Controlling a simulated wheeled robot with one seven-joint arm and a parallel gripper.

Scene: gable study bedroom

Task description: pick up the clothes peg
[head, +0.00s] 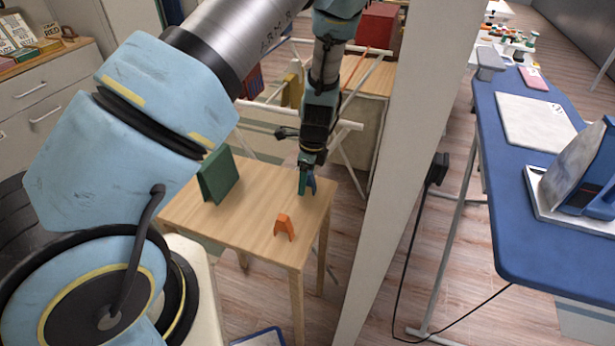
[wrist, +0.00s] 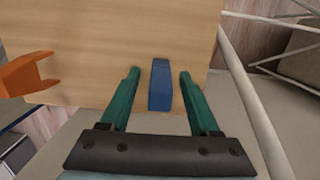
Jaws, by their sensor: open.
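A small blue piece (wrist: 160,86), which looks like the clothes peg, stands on the small wooden table. In the wrist view it lies between the two green fingers of my gripper (wrist: 160,76), with a gap on each side. My gripper is open and touches nothing that I can see. In the head view my gripper (head: 305,182) is low over the table's far right corner, and the blue piece (head: 311,184) shows partly behind a green finger.
An orange forked piece (head: 285,227) stands nearer the table's front edge; it also shows in the wrist view (wrist: 25,75). A green tent-shaped thing (head: 218,176) stands at the left of the wooden table (head: 245,222). White rack bars (head: 348,165) run close behind the table.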

